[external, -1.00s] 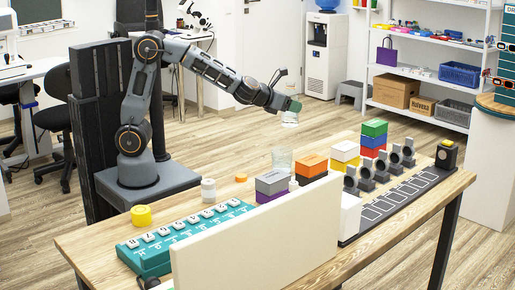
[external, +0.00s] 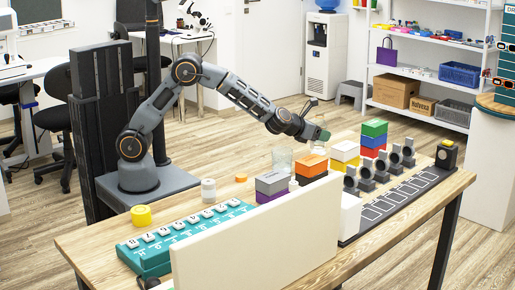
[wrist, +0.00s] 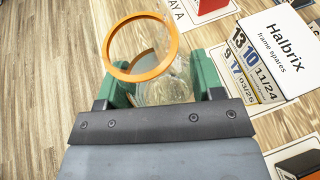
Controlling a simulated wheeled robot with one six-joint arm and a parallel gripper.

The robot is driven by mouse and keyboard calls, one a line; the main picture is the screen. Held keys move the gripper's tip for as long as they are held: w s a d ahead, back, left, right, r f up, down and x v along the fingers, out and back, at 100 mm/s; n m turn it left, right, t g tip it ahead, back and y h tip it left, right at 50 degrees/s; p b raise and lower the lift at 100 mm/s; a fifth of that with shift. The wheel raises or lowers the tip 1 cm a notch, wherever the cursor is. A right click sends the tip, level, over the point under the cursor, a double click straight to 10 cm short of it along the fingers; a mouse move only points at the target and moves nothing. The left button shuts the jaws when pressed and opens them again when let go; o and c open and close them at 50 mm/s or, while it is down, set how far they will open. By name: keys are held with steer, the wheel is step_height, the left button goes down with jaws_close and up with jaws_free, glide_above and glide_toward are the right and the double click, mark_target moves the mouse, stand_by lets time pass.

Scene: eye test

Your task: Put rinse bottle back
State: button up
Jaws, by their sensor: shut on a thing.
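My gripper (external: 322,136) is shut on a clear, see-through vessel (external: 318,148) and holds it above the table, behind the orange-topped box. In the wrist view my gripper's green fingers (wrist: 162,76) stand on both sides of the clear vessel (wrist: 165,92). An orange ring (wrist: 113,64) shows at its upper end, open in the middle. I cannot tell for certain that this is the rinse bottle. A small white bottle (external: 208,191) stands upright on the table to the left. The vessel's lower end is hidden by the box in the external view.
Stacked boxes (external: 373,140) and grey holders (external: 380,167) stand to the right. A white panel (external: 255,238) hides part of the table (external: 440,205). A white-topped Halbrix box (wrist: 285,45) is close beside the right finger.

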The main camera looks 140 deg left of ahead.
steer(key=shift+f, duration=0.5)
steer(key=shift+f+b, duration=0.2)
steer(key=shift+b, duration=0.1)
steer(key=o, duration=1)
steer(key=shift+r, duration=0.1)
